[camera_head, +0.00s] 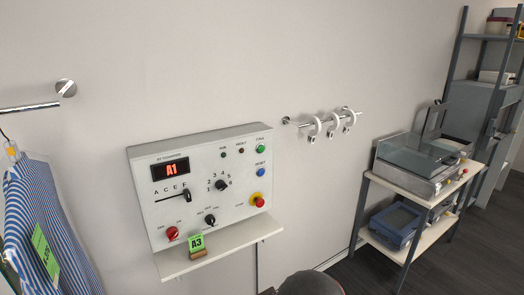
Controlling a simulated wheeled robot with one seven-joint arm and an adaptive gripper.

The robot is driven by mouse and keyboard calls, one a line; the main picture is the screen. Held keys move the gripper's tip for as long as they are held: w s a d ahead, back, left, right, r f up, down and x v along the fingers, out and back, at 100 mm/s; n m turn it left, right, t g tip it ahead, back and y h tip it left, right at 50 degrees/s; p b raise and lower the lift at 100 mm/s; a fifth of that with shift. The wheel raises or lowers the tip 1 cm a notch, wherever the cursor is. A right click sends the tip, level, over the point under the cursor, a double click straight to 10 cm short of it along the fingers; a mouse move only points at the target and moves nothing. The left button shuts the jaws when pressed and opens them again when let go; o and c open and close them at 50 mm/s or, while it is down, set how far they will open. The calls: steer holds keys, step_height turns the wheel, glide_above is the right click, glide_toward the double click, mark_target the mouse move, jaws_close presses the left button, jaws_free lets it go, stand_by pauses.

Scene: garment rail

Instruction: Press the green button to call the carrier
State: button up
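A white control panel (205,185) is mounted on the wall, left of the middle in the head view. Its small green button (262,149) is at the top right corner, above the blue button (261,172). It looks unobstructed. A red display (171,169) on the panel reads A1. A slider (187,195) and a rotary knob (221,185) sit lower on its face. My gripper is not in view. A dark rounded shape (310,284) shows at the bottom edge; I cannot tell what it is.
A narrow shelf (240,236) under the panel holds a green A3 card (196,243). A short rail with white rings (331,124) juts out at right. A striped shirt (50,225) hangs at left. A cart (404,178) with equipment stands at right.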

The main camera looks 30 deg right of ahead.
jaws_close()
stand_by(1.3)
